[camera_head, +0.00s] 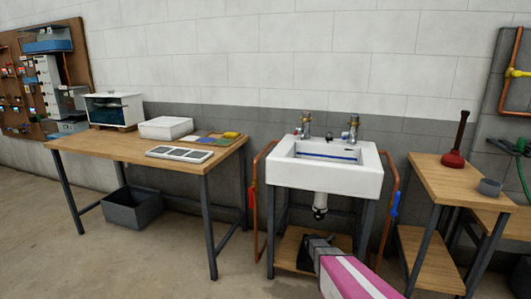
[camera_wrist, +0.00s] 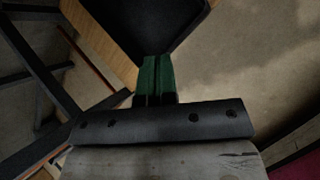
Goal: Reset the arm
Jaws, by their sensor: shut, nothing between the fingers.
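My gripper is low in front of the sink (camera_head: 372,178), by the wooden shelf (camera_head: 292,240) under it. In the head view my pink arm comes in from the bottom, and its dark end covers part of that shelf. In the wrist view the two green fingers of my gripper (camera_wrist: 155,66) are pressed together with nothing between them. A dark, flat-looking object (camera_wrist: 140,22) lies just beyond the fingertips in the wrist view; I cannot tell what it is or whether they touch it.
Dark legs and copper pipes (camera_head: 262,205) flank the shelf. A workbench (camera_head: 90,148) with a grey bin (camera_head: 132,210) below stands left. A side table (camera_head: 440,185) with a plunger (camera_head: 455,155) and grey cup (camera_head: 489,187) stands right. The floor in front is open.

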